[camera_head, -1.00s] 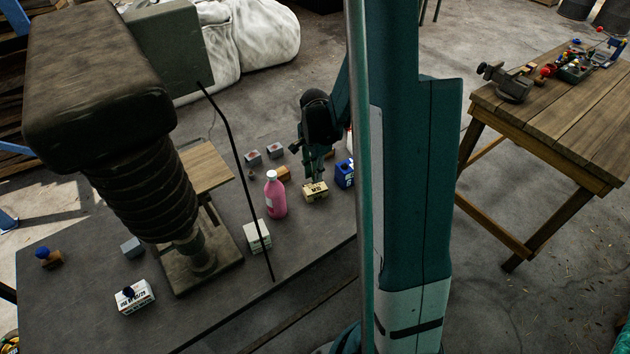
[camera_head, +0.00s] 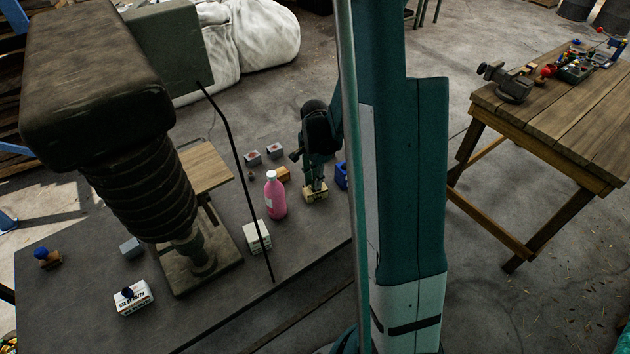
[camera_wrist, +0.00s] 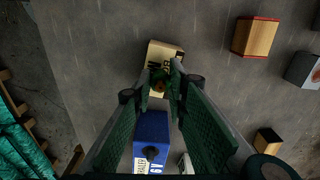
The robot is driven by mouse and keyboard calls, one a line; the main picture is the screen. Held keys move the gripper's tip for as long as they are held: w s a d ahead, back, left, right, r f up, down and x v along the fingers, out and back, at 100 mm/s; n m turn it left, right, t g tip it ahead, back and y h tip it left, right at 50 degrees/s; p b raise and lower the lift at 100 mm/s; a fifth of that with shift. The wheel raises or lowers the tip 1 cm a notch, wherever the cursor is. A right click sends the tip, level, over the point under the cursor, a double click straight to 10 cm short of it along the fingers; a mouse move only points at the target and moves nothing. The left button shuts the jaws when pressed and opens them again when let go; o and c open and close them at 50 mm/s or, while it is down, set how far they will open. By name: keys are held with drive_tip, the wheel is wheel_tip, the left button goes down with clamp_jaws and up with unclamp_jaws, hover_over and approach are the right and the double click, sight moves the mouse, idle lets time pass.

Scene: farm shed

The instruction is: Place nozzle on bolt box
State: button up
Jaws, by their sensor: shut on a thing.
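My gripper (camera_head: 315,184) is shut on a small nozzle (camera_wrist: 159,82), which looks dark green and brassy between the fingertips in the wrist view. A cream box with dark lettering (camera_head: 308,198), likely the bolt box, lies on the dark bench right under the gripper. In the wrist view the same cream box (camera_wrist: 160,47) shows just beyond the fingertips, with its lettering partly covered by the nozzle and fingers. The nozzle is over the box's near part; I cannot tell whether they touch.
A pink bottle (camera_head: 276,197) stands left of the cream box. A blue box (camera_head: 341,176) is close on the right, partly hidden by my column. Wooden and grey blocks lie behind. A white lettered box (camera_head: 133,299) and a pale box (camera_head: 257,236) stand farther left.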

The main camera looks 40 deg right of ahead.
drive_tip(key=shift+f, duration=0.15)
drive_tip(key=o, duration=0.8)
drive_tip(key=shift+c, duration=0.2)
wheel_tip(320, 180, up, 12)
drive_tip(key=p, duration=0.1)
drive_tip(key=shift+p, duration=0.35)
drive_tip(key=shift+r, duration=0.2)
idle(0.4)
